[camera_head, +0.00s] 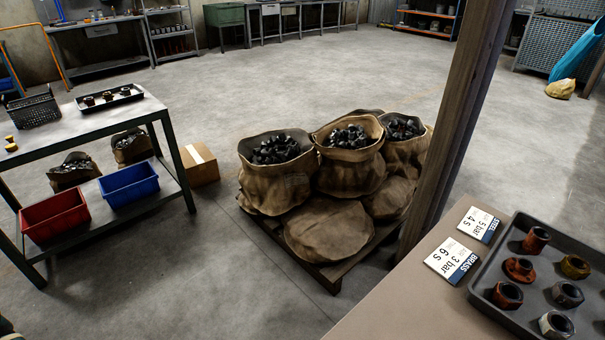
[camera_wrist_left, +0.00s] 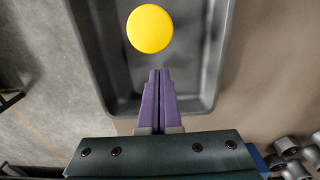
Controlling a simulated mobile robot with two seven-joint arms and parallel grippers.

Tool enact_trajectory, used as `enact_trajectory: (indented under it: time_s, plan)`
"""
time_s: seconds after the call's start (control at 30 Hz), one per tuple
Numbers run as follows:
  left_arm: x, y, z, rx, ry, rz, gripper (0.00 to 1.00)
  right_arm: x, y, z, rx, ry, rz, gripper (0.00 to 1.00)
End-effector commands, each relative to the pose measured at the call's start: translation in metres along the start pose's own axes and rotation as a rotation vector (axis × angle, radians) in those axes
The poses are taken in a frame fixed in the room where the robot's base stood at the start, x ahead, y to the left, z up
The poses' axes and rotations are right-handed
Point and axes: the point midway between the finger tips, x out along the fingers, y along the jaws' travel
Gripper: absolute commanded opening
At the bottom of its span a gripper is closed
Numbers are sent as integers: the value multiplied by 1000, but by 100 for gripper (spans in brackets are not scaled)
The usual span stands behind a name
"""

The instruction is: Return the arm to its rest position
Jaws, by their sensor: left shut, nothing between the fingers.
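My left gripper (camera_wrist_left: 158,78) shows in the left wrist view. Its two purple fingers are together with nothing between them. They point over a dark grey tray (camera_wrist_left: 100,60), and a round yellow object (camera_wrist_left: 150,28) shows just beyond the tips. I cannot tell whether the yellow object lies in the tray or stands above it. Neither gripper shows in the head view.
At lower right a bench (camera_head: 410,310) holds a dark tray (camera_head: 485,290) of metal fittings and two printed cards (camera_head: 452,260). A wooden post (camera_head: 455,130) rises behind it. Filled sacks (camera_head: 275,185) stand on a pallet. A workbench (camera_head: 85,130) is at left.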

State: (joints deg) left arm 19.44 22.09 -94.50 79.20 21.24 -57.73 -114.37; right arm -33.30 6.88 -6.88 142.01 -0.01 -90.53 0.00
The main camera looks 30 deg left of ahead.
Motion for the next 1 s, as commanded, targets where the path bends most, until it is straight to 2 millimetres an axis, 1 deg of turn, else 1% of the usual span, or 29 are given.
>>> enact_trajectory:
  time_s: [0.03,0.13,0.3,0.4,0.53,0.57,0.63,0.67,0.7,0.77,0.8,0.83,0.87,0.9,0.97,1.0]
  plan:
    - [-20,-1,2,2,-4,-5,0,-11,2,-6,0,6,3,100]
    - [-42,0,2,2,-4,-5,0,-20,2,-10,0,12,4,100]
    - [-76,0,2,2,-6,-4,0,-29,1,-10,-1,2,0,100]
    - [-88,0,2,1,-4,-4,0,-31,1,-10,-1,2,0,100]
    - [-98,-4,2,-16,-6,-12,0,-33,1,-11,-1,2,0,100]
    - [-100,-8,3,-38,-9,-22,0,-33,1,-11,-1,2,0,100]
    - [-110,-25,8,-137,-21,-68,0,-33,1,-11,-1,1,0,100]
    - [-116,-35,12,-205,-27,-99,0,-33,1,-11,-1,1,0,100]
    - [-126,-50,18,-321,-35,-146,0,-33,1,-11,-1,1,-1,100]
    - [-146,-71,32,-546,-41,-229,0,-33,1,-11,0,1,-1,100]
    - [-160,-81,42,-722,-38,-287,0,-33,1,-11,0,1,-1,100]
    - [-171,-85,50,-866,-35,-328,0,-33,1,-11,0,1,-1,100]
    - [-182,-87,58,-1015,-26,-368,0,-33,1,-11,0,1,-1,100]
    - [-194,-84,69,-1217,-14,-413,0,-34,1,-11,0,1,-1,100]
    - [-210,-72,82,-1520,6,-467,0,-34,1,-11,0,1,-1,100]
    - [-217,-59,88,-1713,18,-495,0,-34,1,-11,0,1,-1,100]
